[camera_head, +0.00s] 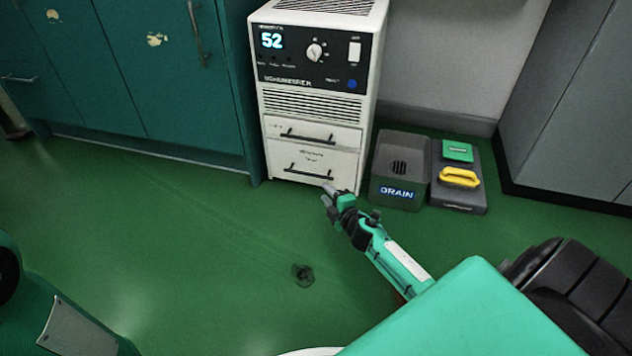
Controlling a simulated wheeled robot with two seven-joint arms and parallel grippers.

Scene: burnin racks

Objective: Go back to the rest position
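My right gripper (328,194) is in the middle of the head view, in front of the lower drawer of a white dehumidifier (318,105). Its fingers look close together, but they are too small to tell whether they are open or shut. I see nothing held in it. Part of my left arm shows at the lower left edge. My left gripper is out of the picture.
The dehumidifier shows "52" and both its drawers look closed. A grey drain bin (386,193) and a dark tray (463,202) with a green block (457,150) and a yellow handle (459,177) stand right of it. Teal cabinets (150,80) line the left. The green floor (190,235) is mostly clear.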

